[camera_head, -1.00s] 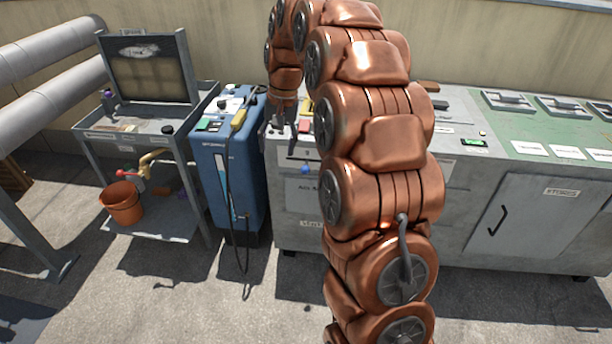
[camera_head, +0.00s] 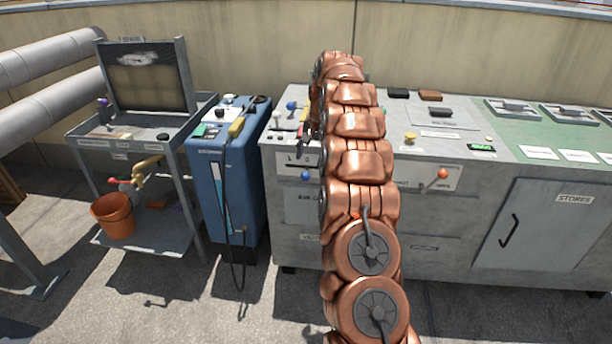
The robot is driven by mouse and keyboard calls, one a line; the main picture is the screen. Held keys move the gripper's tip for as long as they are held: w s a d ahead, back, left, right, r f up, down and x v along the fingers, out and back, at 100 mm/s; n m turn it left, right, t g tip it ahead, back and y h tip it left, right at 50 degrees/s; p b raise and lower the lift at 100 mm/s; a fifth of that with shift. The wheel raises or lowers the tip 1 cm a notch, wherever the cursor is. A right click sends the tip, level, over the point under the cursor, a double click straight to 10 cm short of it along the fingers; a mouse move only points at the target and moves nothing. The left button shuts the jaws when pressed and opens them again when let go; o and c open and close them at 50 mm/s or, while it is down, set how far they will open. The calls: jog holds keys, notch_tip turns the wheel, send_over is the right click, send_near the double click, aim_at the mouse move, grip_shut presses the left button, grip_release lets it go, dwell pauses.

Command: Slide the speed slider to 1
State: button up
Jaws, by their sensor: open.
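No speed slider can be picked out for certain. On the left of the grey bench (camera_head: 430,215), a pale front panel (camera_head: 288,158) has a dark marking and a blue knob (camera_head: 306,175) below it. The labels are too small to read surely. My copper arm rises in front of the bench and hides part of its top and front.
A blue cabinet (camera_head: 229,180) with a hanging cable stands left of the bench. Further left is a metal stand (camera_head: 150,240) with an orange bucket (camera_head: 113,215). An orange-tipped lever (camera_head: 441,174) is on the bench front. Paved floor in front is clear.

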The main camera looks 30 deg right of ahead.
aim_at(306, 173)
jog(key=f, duration=0.4)
jog(key=w+a+f+b, duration=0.1)
jog(key=f, duration=0.2)
grip_shut()
dwell(0.5)
